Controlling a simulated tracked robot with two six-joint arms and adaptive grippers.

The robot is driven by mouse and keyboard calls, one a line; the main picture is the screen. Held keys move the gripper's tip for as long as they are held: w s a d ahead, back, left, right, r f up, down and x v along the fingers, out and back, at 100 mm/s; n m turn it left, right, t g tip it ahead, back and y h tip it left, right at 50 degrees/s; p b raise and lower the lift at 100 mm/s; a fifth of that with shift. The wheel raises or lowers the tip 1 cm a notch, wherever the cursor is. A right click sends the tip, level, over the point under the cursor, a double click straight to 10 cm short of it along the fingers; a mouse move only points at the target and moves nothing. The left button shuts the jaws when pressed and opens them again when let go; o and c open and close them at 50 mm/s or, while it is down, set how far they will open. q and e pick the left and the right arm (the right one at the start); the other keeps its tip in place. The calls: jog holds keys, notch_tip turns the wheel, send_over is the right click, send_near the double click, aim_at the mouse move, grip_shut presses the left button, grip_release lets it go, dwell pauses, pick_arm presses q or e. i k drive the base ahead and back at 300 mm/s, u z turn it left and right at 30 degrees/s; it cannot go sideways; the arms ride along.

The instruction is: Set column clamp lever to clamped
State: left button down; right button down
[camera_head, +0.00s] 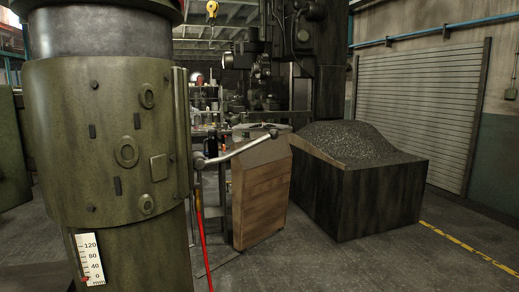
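The clamp lever (236,150) is a bare metal bar. It sticks out from the right side of a large green machine column sleeve (75,150) and rises to the right, ending in a small knob (273,133). Its hub (198,161) sits at the sleeve's right edge beside a vertical seam. No clamped or unclamped marking is readable. Neither of my grippers is in view.
A white scale (91,259) marked 0 to 120 mm is low on the column. A red bar or hose (203,240) hangs below the lever. A brown cabinet (262,195) and a dark bin of grey chips (375,195) stand to the right. Front-right floor is clear.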

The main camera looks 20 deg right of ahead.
aim_at(199, 164)
jog(key=u, duration=0.4)
jog(key=i, duration=1.65)
jog(key=z, duration=0.35)
